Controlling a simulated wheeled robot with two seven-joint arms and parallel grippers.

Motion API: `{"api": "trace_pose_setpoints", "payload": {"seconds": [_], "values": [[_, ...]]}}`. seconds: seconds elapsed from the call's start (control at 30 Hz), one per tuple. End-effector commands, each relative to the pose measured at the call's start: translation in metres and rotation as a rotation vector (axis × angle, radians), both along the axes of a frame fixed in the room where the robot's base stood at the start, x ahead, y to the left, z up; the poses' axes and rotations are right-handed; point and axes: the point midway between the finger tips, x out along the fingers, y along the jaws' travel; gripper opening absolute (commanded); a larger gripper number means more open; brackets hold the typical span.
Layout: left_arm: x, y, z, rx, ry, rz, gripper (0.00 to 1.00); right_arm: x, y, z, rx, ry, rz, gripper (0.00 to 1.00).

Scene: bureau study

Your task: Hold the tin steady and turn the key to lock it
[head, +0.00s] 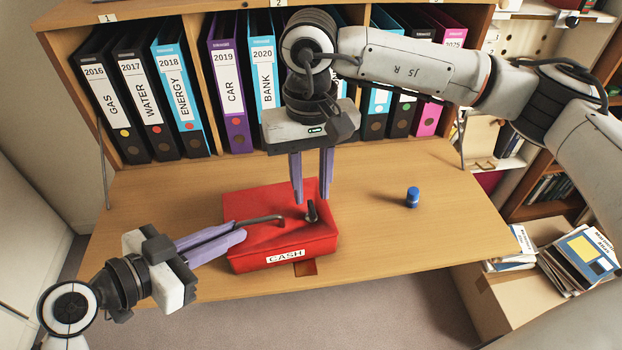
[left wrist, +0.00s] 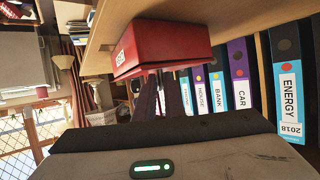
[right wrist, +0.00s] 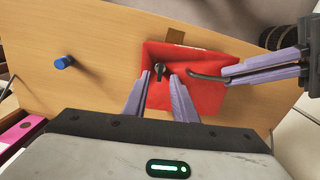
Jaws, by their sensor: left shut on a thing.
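The red cash tin (head: 285,245) sits on the wooden desk flap, its CASH label facing front; it also shows in the left wrist view (left wrist: 165,47). A dark key (head: 311,212) stands up from the lid, right of the grey bent handle (head: 262,219). My left gripper (head: 240,230) is shut on the handle's left end, reaching in from the left. My right gripper (head: 311,201) points down over the lid, its fingers apart on either side of the key. In the right wrist view the key (right wrist: 160,70) shows just beyond the fingertips, with nothing visibly gripped.
A small blue cylinder (head: 412,197) stands on the desk flap (head: 440,240) right of the tin. Ring binders (head: 130,95) line the shelf behind. The flap's front edge is close to the tin. A cardboard box with books (head: 510,300) stands at the lower right.

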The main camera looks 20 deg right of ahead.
Motion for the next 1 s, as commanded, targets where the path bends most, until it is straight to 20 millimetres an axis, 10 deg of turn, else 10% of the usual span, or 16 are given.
{"api": "trace_pose_setpoints", "payload": {"seconds": [1.0], "values": [[0.0, 0.0, 0.001, -0.003, 0.001, 0.0, 0.0, -0.001, 0.0, -0.034, 0.0, 0.0, 0.0, 0.25]]}}
